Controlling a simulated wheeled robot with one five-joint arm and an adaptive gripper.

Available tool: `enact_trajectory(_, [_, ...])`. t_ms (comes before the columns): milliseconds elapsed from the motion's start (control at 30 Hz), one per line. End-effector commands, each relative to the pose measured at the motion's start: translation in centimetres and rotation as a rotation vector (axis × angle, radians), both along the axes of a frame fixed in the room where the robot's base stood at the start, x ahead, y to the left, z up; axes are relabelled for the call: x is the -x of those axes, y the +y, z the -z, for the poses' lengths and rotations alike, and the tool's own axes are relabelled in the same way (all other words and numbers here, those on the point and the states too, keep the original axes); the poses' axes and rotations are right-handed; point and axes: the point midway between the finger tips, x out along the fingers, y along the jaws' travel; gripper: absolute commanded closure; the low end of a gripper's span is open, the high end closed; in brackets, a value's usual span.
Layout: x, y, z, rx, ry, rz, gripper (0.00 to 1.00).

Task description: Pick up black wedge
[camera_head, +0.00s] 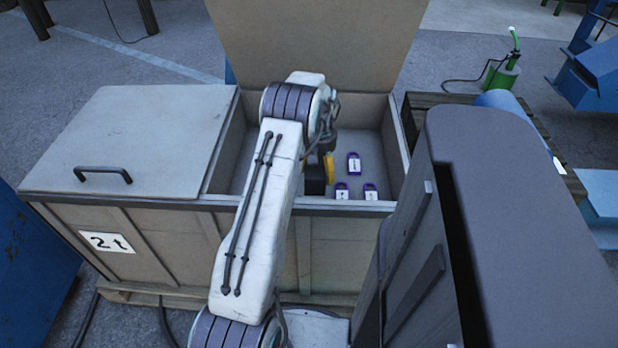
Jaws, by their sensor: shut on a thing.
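A small black block, seemingly the black wedge (315,182), shows just right of my arm, inside the open compartment of the wooden crate. Its full shape cannot be told, as my arm hides its left side. My gripper (325,163) reaches down into the compartment and is shut on the black wedge. The fingers are mostly hidden behind my arm. A yellow part (329,168) shows right beside the black block. Whether the wedge touches the floor of the compartment cannot be told.
Three purple padlock-like items with white labels lie right of the gripper: one farther back (354,163), two near the front wall (342,191) (370,192). The crate (150,245) has a closed left lid (135,135) and a raised lid (315,45) behind.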

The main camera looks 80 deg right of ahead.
Motion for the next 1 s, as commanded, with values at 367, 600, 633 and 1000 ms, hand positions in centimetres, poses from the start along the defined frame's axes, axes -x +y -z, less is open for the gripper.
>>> enact_trajectory(367, [4.5, -3.0, -3.4, 0.004, 0.001, 0.001, 0.56])
enact_trajectory(600, [5.9, -3.9, -4.3, 0.003, 0.001, -0.001, 0.56])
enact_trajectory(633, [6.0, -4.0, -4.4, 0.003, 0.001, -0.001, 0.56])
enact_trajectory(1000, [6.8, -4.4, -5.0, 0.002, 0.001, 0.000, 0.56])
